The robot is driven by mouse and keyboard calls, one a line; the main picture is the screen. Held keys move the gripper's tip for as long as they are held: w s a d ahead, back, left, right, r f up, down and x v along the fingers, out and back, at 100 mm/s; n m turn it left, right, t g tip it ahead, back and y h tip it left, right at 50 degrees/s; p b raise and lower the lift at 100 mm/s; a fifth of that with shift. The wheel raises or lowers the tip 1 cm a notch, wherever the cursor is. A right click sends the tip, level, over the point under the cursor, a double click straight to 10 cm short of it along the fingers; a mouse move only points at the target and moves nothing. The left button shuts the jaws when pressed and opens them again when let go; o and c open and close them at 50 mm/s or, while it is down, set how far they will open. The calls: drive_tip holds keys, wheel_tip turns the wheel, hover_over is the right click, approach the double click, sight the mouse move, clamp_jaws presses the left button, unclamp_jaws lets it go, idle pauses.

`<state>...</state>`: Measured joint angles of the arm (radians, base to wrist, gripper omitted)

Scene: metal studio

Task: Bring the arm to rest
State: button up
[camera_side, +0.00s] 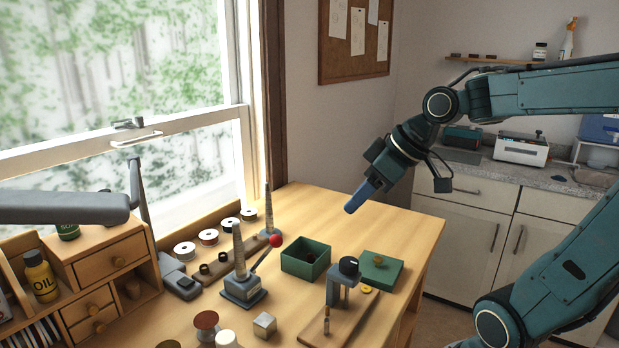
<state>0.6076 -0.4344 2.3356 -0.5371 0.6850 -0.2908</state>
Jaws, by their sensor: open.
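My gripper (350,209) is open, with blue fingers pointing down and left. It hangs in the air above the back right part of the wooden bench (412,240). Nothing shows between its fingers, and it appears apart from everything on the bench. My teal arm reaches in from the right, bent at the elbow. Below and left of the gripper stands an open green box (305,260). Below it lies a green lid (381,270) with a brown knob.
A clamp on a wooden board (340,325) stands at the front. A grey tapered mandrel (241,270) and red-knobbed lever stand left of the green box. Spools (208,237) line the window side. A small drawer cabinet (110,258) is at left. The bench's back right corner is clear.

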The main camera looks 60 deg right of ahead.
drive_tip(key=s+a+f+m+g+h, duration=0.1)
drive_tip(key=s+a+f, duration=0.1)
drive_tip(key=s+a, duration=0.3)
drive_tip(key=shift+s+a+f+m, duration=0.2)
drive_tip(key=shift+s+f+m, duration=0.1)
drive_tip(key=shift+s, duration=1.9)
